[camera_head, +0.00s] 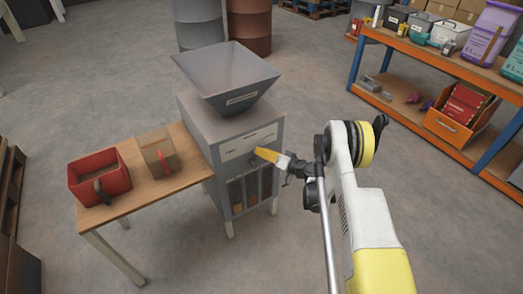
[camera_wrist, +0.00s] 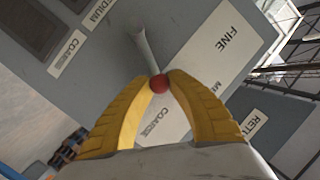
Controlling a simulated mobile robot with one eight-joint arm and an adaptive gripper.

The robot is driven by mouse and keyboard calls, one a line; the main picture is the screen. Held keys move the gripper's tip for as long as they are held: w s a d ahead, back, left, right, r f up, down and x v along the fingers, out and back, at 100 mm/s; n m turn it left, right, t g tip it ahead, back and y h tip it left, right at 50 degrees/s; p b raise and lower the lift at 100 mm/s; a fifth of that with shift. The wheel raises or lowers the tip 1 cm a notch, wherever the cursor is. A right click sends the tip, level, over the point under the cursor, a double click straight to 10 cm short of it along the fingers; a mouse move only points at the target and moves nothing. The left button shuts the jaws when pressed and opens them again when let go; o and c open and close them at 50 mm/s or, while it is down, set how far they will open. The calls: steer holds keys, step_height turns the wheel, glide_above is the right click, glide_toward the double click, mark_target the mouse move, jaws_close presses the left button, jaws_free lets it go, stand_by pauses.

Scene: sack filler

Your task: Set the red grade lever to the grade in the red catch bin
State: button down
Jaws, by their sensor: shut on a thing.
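My gripper (camera_wrist: 160,82) is shut on the red knob (camera_wrist: 159,84) of the grade lever, whose grey stem (camera_wrist: 147,50) runs back to the machine's face. Behind the knob is a white grade plate (camera_wrist: 205,68) reading FINE, a partly hidden word starting with M, and COARSE. I cannot tell which mark the lever points at. In the head view my gripper (camera_head: 264,155) reaches the front of the grey sack filler (camera_head: 238,120), and the lever is hidden there. The red catch bin (camera_head: 100,172) stands on the wooden table with a dark thing in it; its grade is unreadable.
A cardboard box (camera_head: 158,150) with a red item at its front stands beside the bin on the table (camera_head: 165,188). A hopper (camera_head: 228,75) tops the filler. A loaded orange and blue shelf (camera_head: 440,65) stands at right. The floor between is clear.

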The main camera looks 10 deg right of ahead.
mark_target(255, 131)
steer(key=shift+s+a, duration=0.1)
steer(key=c, duration=1.2)
jaws_free()
steer(key=shift+c, duration=0.2)
step_height(255, 131, up, 10)
steer(key=shift+o, duration=0.2)
steer(key=shift+f, duration=0.1)
